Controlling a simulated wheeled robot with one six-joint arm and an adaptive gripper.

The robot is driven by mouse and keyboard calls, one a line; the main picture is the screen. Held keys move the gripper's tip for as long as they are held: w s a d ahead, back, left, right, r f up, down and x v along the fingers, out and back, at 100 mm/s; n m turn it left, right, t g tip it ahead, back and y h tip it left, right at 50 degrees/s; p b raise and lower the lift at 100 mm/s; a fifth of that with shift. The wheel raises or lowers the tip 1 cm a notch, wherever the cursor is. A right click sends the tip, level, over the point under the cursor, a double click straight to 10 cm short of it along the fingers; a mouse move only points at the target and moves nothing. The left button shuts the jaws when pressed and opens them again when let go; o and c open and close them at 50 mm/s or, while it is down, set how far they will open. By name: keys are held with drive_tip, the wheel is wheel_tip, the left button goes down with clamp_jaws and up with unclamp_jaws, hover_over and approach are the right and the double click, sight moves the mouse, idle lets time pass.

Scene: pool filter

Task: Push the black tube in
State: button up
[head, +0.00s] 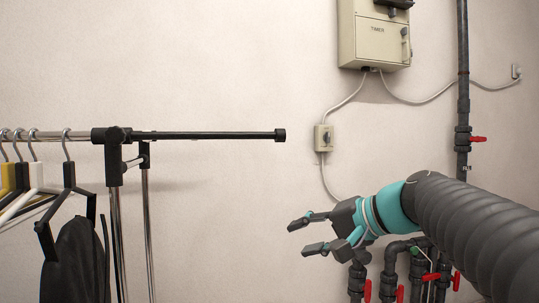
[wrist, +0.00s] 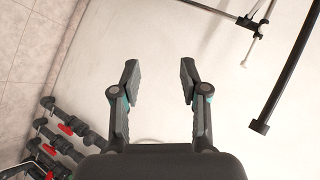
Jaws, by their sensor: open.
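The black tube (head: 210,135) sticks out level to the right from the end of a clothes rack, with a thicker black cap (head: 280,135) at its free end. In the wrist view the tube (wrist: 290,72) runs down the right side, its end cap (wrist: 259,126) lowest. My gripper (head: 302,236) is open and empty, below and slightly right of the tube's end in the head view, apart from it. In the wrist view my gripper (wrist: 158,80) shows both fingers spread with only the pale wall or floor between them; the tube is right of them.
The clothes rack (head: 114,172) holds several hangers (head: 33,170) and a dark garment (head: 75,262) at left. A timer box (head: 374,35) and a small switch box (head: 324,138) are on the wall. Pipes with red valves (head: 400,293) stand behind my arm. Space right of the tube's end looks clear.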

drive_tip(key=w+r+t+y, duration=0.1)
drive_tip(key=w+r+y, duration=0.2)
drive_tip(key=w+r, duration=0.45)
drive_tip(key=y, duration=0.4)
approach(271, 136)
drive_tip(key=shift+t, duration=0.3)
drive_tip(key=p+x, duration=0.2)
drive_tip(key=x, duration=0.9)
drive_tip(key=shift+a+f, duration=0.15)
drive_tip(key=shift+a, duration=0.2)
drive_tip(key=shift+c, duration=0.2)
clamp_jaws()
